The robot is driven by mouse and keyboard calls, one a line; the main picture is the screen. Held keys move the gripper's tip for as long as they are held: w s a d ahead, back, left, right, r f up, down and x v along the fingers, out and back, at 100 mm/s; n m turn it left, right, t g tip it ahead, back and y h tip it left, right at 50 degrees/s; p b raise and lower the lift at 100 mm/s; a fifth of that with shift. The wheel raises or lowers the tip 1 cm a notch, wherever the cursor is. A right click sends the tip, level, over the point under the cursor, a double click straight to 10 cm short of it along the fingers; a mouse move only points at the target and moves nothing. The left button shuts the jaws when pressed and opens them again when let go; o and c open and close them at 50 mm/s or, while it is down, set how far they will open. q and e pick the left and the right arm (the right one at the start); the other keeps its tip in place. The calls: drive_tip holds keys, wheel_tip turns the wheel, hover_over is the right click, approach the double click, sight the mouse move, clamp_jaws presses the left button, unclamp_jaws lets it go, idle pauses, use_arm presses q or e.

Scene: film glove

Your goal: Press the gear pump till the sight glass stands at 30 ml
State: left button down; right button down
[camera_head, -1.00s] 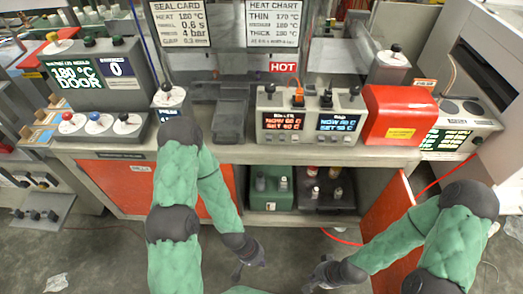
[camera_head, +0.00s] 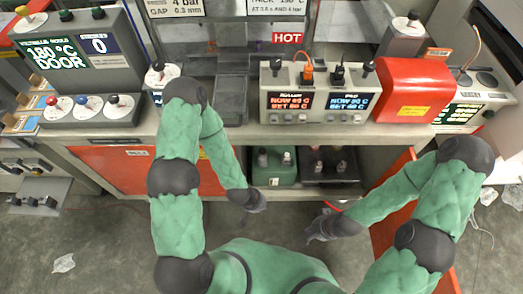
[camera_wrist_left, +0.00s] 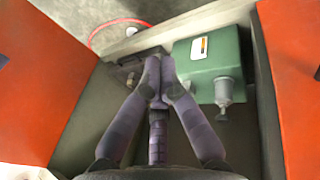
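A green box (camera_head: 274,172) with two grey metal fittings stands in the open lower cabinet; it may be the gear pump, but I cannot tell. It also shows in the left wrist view (camera_wrist_left: 212,64), ahead and to the right of my fingers. I cannot make out a sight glass or its level. My left gripper (camera_head: 244,210) is in front of the cabinet, below the box in the picture. In the left wrist view its purple fingertips (camera_wrist_left: 159,72) meet with nothing visible between them. My right gripper (camera_head: 311,236) is empty-looking near the open right door; its finger opening is unclear.
A dark tray unit (camera_head: 330,166) with small fittings sits right of the green box. An orange-red door (camera_head: 395,200) stands open on the right. The worktop (camera_head: 330,134) overhangs the cabinet and carries a red-display controller (camera_head: 315,100) and a red cover (camera_head: 412,88). Floor in front is mostly free.

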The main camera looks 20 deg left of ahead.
use_arm(q)
drive_tip(key=w+a+f+t+y+p, duration=0.1)
drive_tip(key=w+t, duration=0.2)
drive_tip(key=w, duration=0.3)
drive_tip(key=w+a+f+t+y, duration=0.1)
drive_tip(key=w+t+y, duration=0.15)
drive_tip(key=w, duration=0.35)
drive_tip(key=w+a+r+t+y+p, duration=0.1)
drive_tip(key=w+a+r+t+y, duration=0.2)
drive_tip(key=r+t, duration=0.3)
drive_tip(key=shift+w+n+y, duration=0.4)
drive_tip(key=shift+w+y, duration=0.15)
drive_tip(key=shift+t, duration=0.25)
drive_tip(key=b, duration=0.3)
hover_over(263, 151)
drive_tip(key=s, duration=0.1)
drive_tip(key=f, duration=0.3)
drive_tip(key=shift+s+a, duration=0.2)
wheel_tip(263, 151, down, 2)
drive_tip(key=shift+s+d+f+b, duration=0.15)
drive_tip(key=shift+f+b, duration=0.1)
drive_tip(key=shift+b, duration=0.5)
drive_tip(key=shift+f, duration=0.55)
